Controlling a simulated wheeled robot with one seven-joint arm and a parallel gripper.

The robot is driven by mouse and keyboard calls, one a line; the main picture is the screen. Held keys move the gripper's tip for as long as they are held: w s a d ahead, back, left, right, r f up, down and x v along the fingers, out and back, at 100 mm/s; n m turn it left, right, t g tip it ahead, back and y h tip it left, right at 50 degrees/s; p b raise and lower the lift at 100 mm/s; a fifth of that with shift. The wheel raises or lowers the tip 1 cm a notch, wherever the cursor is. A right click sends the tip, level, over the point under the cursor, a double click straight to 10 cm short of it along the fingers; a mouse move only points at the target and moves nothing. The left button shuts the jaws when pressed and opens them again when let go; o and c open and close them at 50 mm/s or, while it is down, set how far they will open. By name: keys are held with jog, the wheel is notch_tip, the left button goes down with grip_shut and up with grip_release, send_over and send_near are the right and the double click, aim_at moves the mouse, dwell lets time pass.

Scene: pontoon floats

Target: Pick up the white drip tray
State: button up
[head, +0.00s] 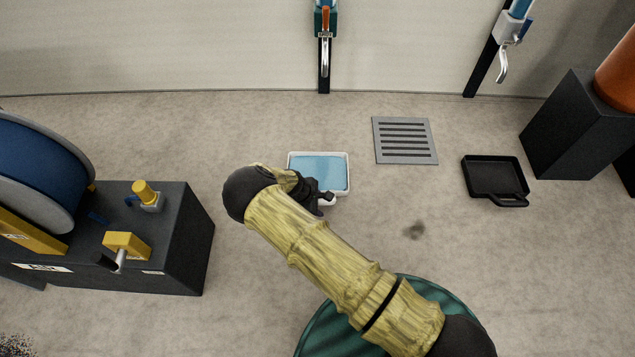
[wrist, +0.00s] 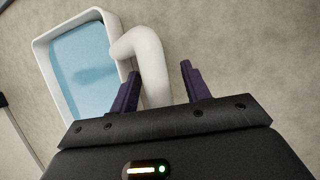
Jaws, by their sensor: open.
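The white drip tray (head: 348,172) lies on the floor in the head view, with light blue liquid or lining inside it. My gripper (head: 326,200) is at its near edge, and my arm hides part of that side. In the wrist view, the white tray (wrist: 42,50) is at the upper left, and its curved white handle (wrist: 150,62) reaches between my gripper's (wrist: 160,88) two dark purple fingers. The fingers are open on either side of the handle. The left finger is close to the handle, and a gap shows on the right. I cannot tell whether either finger touches it.
A black tray (head: 495,178) lies on the floor at right. A grey floor grate (head: 404,140) lies between the trays. A dark cabinet with valves (head: 165,255) stands at left, and a black block (head: 570,125) at far right. Floor around the white tray is clear.

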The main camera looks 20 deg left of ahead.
grip_shut()
jog(key=shift+r, duration=0.1)
notch_tip(320, 180, up, 10)
jog(key=p, duration=0.6)
jog(key=shift+p, duration=0.35)
